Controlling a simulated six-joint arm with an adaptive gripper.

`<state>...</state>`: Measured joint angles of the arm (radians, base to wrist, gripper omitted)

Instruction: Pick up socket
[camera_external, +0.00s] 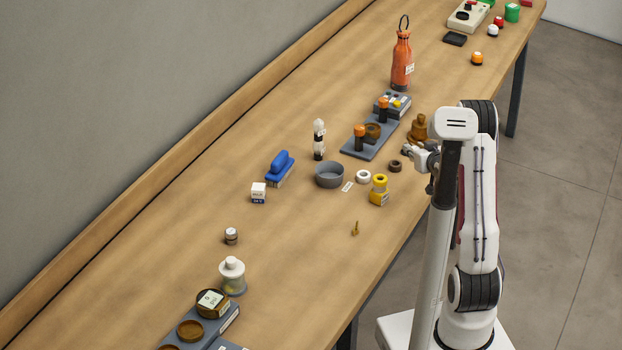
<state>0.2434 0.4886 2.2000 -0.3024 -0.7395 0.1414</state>
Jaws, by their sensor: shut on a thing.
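My gripper (408,152) is at the right edge of the table's middle part, pointing left, low over the tabletop. It is shut on a small dark piece at its tips, which I take to be the socket; it is too small and too covered by the fingers to make out its shape. A dark brown ring (395,166) lies on the table just below and left of the fingertips. A brown stepped knob-like piece (419,126) stands just behind the gripper. I cannot tell whether the gripper touches it.
A grey fixture (356,150) with orange-topped posts stands left of the gripper, an orange bottle (402,62) behind it.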

